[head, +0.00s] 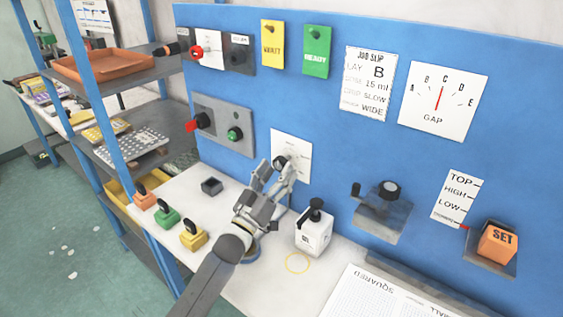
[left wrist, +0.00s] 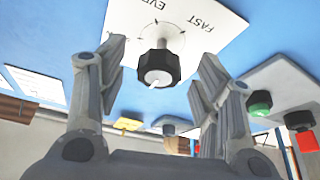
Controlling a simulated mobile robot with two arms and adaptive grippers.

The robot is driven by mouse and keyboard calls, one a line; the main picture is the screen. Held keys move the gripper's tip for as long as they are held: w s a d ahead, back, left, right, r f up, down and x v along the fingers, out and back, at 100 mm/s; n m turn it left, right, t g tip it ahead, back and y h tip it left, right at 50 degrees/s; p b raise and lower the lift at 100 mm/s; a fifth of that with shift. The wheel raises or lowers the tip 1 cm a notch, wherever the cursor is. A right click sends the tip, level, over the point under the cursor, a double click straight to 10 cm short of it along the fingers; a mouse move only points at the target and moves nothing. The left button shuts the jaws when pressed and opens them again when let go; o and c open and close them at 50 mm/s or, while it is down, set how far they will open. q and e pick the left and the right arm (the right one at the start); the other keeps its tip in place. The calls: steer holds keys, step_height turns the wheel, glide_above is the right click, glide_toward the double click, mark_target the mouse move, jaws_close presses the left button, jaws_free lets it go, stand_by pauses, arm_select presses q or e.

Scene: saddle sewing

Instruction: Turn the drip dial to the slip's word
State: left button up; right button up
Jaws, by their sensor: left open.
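The drip dial is a dark faceted knob (head: 280,161) on a white card (head: 304,150) on the blue panel. In the left wrist view the knob (left wrist: 158,69) shows a white mark at its lower edge; "FAST" and part of another word are legible on its card (left wrist: 205,30). My left gripper (head: 277,170) is open at the knob, one finger on each side, with gaps in the wrist view. It partly hides the card in the head view. The job slip (head: 368,84) hangs above right and its drip line reads "SLOW". My right gripper is not in view.
A switch plate (head: 222,125) with red and green knobs is left of the dial. A white bottle (head: 314,232) with a black pump stands close right of my arm. A crank fixture (head: 382,210) is farther right. Coloured handled blocks (head: 167,217) line the bench's left.

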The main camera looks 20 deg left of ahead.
arm_select(q)
steer(key=shift+x, duration=1.35)
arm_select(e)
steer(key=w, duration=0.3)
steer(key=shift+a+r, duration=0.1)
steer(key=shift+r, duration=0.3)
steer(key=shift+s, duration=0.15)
arm_select(q)
steer(key=shift+c, duration=1.5)
steer(key=c, duration=0.7)
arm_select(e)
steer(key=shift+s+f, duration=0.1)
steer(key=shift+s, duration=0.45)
